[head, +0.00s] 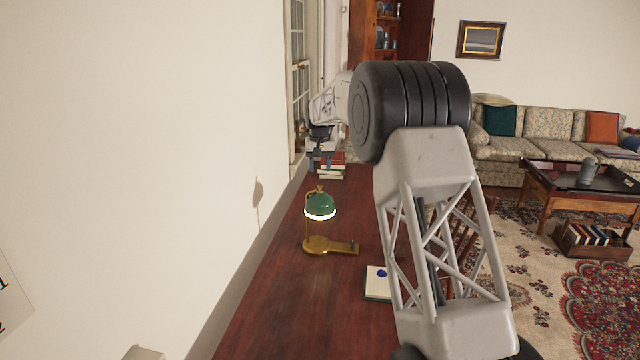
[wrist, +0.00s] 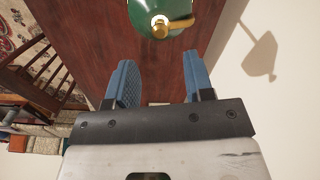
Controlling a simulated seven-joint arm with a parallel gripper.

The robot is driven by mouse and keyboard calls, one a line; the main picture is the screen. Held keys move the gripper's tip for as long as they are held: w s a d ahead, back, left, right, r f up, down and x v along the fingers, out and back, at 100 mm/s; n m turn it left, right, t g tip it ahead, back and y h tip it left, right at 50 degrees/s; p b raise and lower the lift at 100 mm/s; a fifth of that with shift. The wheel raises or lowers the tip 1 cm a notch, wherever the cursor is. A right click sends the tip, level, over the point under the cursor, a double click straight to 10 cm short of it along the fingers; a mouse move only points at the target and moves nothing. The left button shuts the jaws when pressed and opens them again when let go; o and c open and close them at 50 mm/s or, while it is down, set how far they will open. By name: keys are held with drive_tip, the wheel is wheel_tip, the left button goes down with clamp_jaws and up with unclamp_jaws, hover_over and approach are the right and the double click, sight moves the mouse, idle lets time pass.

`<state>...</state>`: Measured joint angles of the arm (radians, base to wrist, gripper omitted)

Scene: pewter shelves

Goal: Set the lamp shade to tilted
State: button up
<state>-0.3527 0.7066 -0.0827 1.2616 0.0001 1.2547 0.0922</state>
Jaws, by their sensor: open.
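A desk lamp with a green dome shade (head: 320,206) and a brass base (head: 322,246) stands on the dark red wooden desk, near the wall. The shade's lit white rim faces down and looks about level. In the wrist view the green shade (wrist: 150,12) and a brass arm (wrist: 175,27) show at the top edge, cut off by the frame. My gripper (head: 326,166) is beyond the lamp in the head view, pointing down. In the wrist view its two blue fingers (wrist: 158,80) are apart with nothing between them, short of the shade.
A stack of books (head: 331,171) sits at the desk's far end, by my gripper. A notepad (head: 378,282) with a small blue thing on it lies right of the lamp. The wall (head: 150,150) runs close along the left. The near desk top (head: 285,310) is clear.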

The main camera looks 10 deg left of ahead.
sight(320, 186)
drive_tip(key=shift+f, duration=3.3)
clamp_jaws()
